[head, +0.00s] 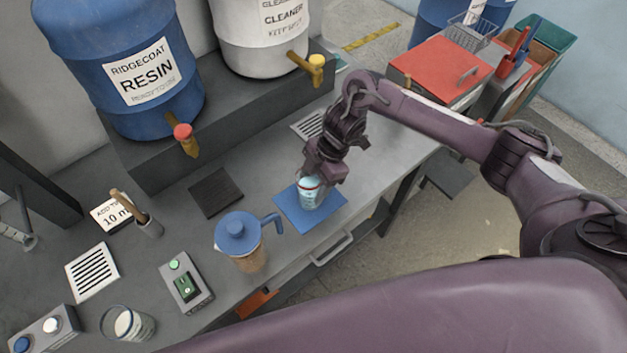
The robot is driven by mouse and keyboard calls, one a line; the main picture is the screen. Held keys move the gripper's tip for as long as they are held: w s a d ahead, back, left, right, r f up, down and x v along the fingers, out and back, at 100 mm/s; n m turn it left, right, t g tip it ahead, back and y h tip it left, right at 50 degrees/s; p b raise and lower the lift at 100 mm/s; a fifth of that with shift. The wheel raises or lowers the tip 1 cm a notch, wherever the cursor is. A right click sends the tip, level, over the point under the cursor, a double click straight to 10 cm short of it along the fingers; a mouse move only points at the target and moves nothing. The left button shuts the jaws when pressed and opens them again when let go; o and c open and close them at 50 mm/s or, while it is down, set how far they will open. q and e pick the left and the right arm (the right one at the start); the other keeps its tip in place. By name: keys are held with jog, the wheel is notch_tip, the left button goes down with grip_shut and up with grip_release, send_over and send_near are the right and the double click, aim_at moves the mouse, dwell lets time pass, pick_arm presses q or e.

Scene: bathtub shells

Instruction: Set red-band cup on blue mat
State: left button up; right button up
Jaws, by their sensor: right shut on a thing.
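The red-band cup (311,194) is a clear cup with a red band near its rim and pale contents. It stands upright on or just above the blue mat (290,212); I cannot tell whether it touches. My right gripper (318,181) is shut on the cup near its rim, from above and behind. The gripper hides part of the rim and the back of the mat. My left gripper is not in view.
A blue-lidded jug (240,240) stands just left of the mat. A dark mat (216,192) and a green-switch box (186,284) lie further left. A blue resin drum (120,65) and a white cleaner drum (262,35) stand on a raised shelf behind.

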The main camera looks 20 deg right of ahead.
jog(key=shift+f, duration=0.15)
jog(key=o, duration=1.1)
jog(key=shift+c, duration=0.2)
jog(key=shift+r, duration=0.3)
jog(key=shift+w+d+r, duration=0.1)
jog(key=shift+d+r, duration=0.05)
jog(key=shift+r, duration=0.05)
jog(key=v, duration=1.1)
jog(key=shift+r+b, duration=0.15)
jog(key=shift+b, duration=0.3)
